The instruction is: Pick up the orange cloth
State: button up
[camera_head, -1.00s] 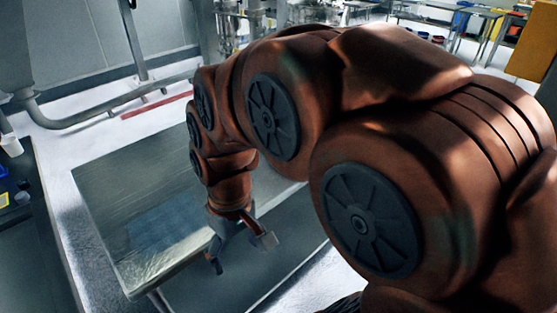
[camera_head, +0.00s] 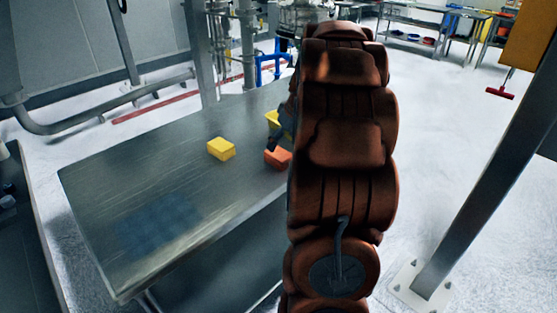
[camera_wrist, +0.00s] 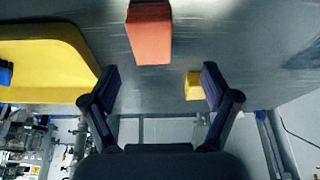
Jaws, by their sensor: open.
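The orange cloth (camera_head: 278,158) looks like a folded block and lies on the metal table near its right edge in the head view. In the wrist view the orange cloth (camera_wrist: 149,34) is at the top, ahead of the fingertips and between their lines. My gripper (camera_wrist: 161,84) is open and empty, its two dark fingers spread apart. In the head view my gripper (camera_head: 283,140) is close to the cloth and partly hidden by my arm. I cannot tell its exact height above the table.
A yellow block (camera_head: 221,149) lies on the metal table (camera_head: 120,180), left of the cloth. A yellow tray-like thing (camera_wrist: 40,65) is beside the left finger, with a blue item (camera_wrist: 5,73) on it. A smaller yellow block (camera_wrist: 194,86) is by the right finger. The table's left part is clear.

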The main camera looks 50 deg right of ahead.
aim_at(278, 153)
jog(key=shift+w+d+f, duration=0.1)
jog(key=shift+d+f, duration=0.15)
jog(key=shift+d, duration=0.05)
jog(key=shift+p+x, duration=0.3)
jog(key=shift+x, duration=0.55)
jog(key=shift+d+p+x, duration=0.15)
jog(key=shift+p+x, duration=0.35)
jog(key=shift+x, duration=0.9)
jog(key=shift+d+p+x, duration=0.15)
jog(key=shift+p+x, duration=0.35)
jog(key=shift+x, duration=0.9)
jog(key=shift+w, duration=0.15)
jog(key=shift+c, duration=0.3)
jog(key=c, duration=1.2)
